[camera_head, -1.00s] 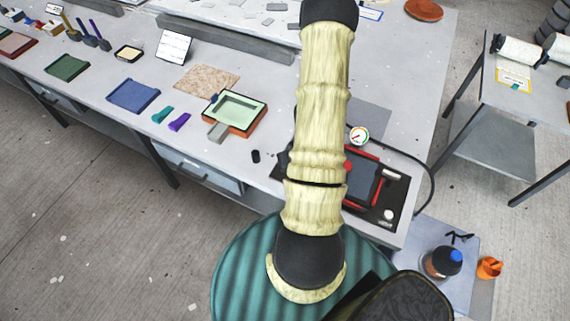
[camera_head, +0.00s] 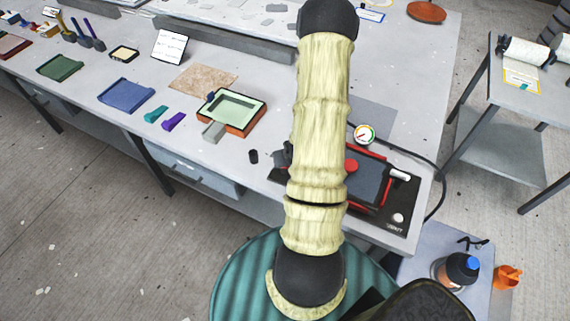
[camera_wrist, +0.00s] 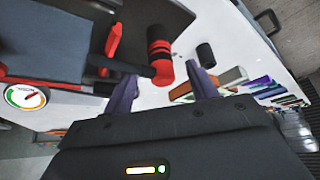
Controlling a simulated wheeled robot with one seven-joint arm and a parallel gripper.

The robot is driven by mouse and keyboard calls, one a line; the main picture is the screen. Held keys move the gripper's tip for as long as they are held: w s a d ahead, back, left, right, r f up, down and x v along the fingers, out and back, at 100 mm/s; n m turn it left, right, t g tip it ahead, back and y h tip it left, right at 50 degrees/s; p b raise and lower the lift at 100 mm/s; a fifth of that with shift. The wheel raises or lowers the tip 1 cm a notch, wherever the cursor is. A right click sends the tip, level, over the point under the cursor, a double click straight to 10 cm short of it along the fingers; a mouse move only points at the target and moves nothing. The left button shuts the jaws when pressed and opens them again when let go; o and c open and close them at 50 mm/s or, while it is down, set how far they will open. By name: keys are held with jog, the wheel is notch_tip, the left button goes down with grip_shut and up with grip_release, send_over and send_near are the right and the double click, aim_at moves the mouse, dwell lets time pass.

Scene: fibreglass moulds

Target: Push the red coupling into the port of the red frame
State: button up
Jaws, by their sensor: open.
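The red frame (camera_head: 384,183) surrounds a dark panel on a black base at the table's front right corner; my arm covers its left part in the head view. In the wrist view, part of the red frame (camera_wrist: 112,42) shows at upper left. The red coupling (camera_wrist: 162,72), with black and red bands behind it, appears between the fingers of my gripper (camera_wrist: 162,90) in the picture. The fingers are apart, and I cannot tell how far the coupling lies beyond them. The port cannot be made out. My arm hides the gripper in the head view.
A round gauge (camera_head: 364,134) stands behind the frame, with a dark hose beside it. A small black cylinder (camera_head: 253,156) and an orange-rimmed green mould (camera_head: 261,113) lie to the left. A bottle (camera_head: 457,268) stands at lower right.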

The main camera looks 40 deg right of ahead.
jog(key=shift+w+d+f, duration=0.1)
jog(key=shift+w+f, duration=0.2)
jog(key=shift+f, duration=0.2)
jog(key=x, duration=0.1)
jog(key=b+x, duration=0.1)
jog(key=x, duration=0.1)
jog(key=b+x, duration=0.1)
jog(key=x, duration=0.1)
jog(key=shift+w+d+r, duration=0.1)
jog(key=shift+w+d, duration=0.1)
jog(key=shift+w, duration=0.3)
jog(key=shift+r, duration=0.1)
jog(key=c, duration=1.1)
